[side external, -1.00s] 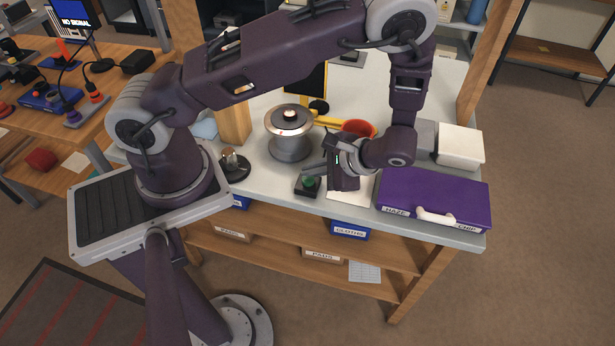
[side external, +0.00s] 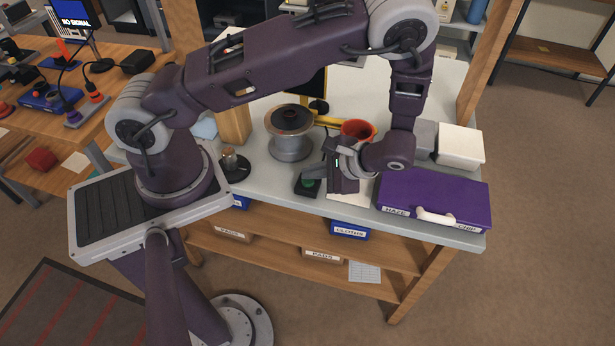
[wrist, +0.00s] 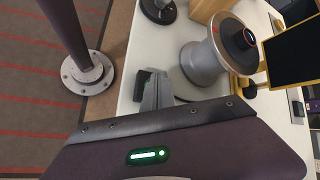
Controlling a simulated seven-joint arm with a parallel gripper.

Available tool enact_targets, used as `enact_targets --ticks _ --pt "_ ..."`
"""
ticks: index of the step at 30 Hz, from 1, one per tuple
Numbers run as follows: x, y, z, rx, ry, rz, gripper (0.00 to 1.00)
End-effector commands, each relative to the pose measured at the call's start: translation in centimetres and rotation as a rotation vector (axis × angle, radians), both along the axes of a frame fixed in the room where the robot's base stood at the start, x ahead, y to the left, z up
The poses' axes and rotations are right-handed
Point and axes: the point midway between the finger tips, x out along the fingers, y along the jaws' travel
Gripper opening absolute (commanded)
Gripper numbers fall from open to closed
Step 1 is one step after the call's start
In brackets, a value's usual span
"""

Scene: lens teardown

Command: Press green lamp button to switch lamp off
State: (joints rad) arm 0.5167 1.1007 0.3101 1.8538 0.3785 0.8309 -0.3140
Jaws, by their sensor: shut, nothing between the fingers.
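The green button (side external: 308,183) sits on a small dark box (side external: 305,189) near the front edge of the white bench in the side view. My gripper (side external: 312,173) is shut and empty, its fingertips right over the button and appearing to touch it, though exact contact is hard to see. In the wrist view my grey fingers (wrist: 160,92) hide the button, and part of the dark box (wrist: 142,84) shows beside them. The round grey lamp (side external: 290,146) stands behind the button. Its top (side external: 291,119) is dark, with no glow.
An orange-red cup (side external: 357,131) stands behind my wrist. A purple case (side external: 435,196) lies to the right, with a white box (side external: 460,146) behind it. A small post on a dark round base (side external: 234,165) stands left of the button. White paper (side external: 352,193) lies under my gripper.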

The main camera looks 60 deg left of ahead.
Motion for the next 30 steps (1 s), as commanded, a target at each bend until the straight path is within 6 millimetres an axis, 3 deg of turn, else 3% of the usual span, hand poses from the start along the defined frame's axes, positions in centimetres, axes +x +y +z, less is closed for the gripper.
enact_targets --ticks 17,30 --pt "0.0 0.0 1.1 0.0 -0.001 -0.001 0.0" --pt "0.1 0.0 6.4 -0.001 -0.002 0.0 0.0"
